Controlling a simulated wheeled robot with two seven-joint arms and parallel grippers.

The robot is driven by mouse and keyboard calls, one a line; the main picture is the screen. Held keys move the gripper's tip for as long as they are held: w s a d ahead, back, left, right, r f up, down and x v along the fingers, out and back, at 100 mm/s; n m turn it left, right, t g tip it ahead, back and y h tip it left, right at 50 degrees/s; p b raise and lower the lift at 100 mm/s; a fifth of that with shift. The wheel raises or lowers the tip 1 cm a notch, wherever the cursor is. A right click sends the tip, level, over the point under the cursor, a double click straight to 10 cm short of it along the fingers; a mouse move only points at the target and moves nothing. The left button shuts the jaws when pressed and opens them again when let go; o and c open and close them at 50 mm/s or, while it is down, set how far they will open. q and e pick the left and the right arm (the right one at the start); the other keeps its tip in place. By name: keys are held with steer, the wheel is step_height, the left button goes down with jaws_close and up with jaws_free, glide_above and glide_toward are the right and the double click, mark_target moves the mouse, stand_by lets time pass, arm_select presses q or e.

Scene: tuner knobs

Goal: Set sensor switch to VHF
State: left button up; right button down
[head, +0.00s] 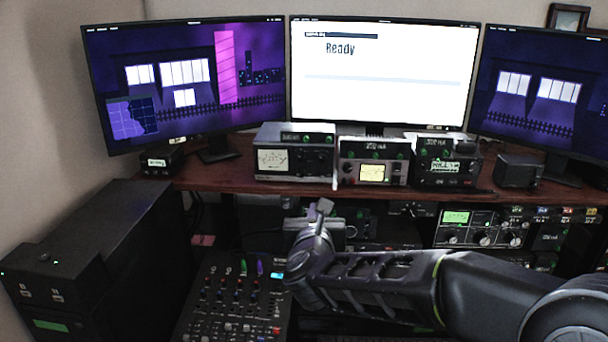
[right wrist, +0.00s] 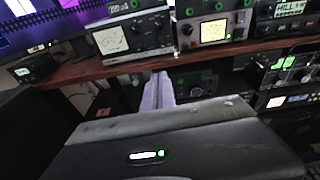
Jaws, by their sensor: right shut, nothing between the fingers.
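The sensor switch is too small to pick out, and I cannot read which device carries it. Candidates on the wooden shelf are a silver meter box (head: 293,151) with a cream dial at left, a middle unit (head: 372,162) with a lit yellow dial, and a dark radio (head: 446,162) with a lit display. The meter box also shows at the top of the right wrist view (right wrist: 130,37), and the middle unit shows beside it (right wrist: 212,28). My right gripper (head: 321,208) is shut and empty, in front of and below the shelf edge, apart from these units. My left gripper is out of view.
Three monitors stand behind the shelf; the middle one (head: 380,75) reads "Ready". A mixer (head: 235,300) lies below my right gripper. A rack radio (head: 482,228) is at right under the shelf (head: 225,177). A black cabinet (head: 120,235) stands at left.

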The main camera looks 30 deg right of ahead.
steer(key=w+d+r, duration=0.1)
steer(key=p, duration=0.5)
glide_toward(322, 176)
steer(key=shift+m, duration=0.3)
steer(key=x, duration=0.6)
steer(key=shift+a, duration=0.1)
steer(key=shift+w+d+f, duration=0.15)
steer(key=shift+w+d, duration=0.15)
steer(key=shift+w, duration=0.1)
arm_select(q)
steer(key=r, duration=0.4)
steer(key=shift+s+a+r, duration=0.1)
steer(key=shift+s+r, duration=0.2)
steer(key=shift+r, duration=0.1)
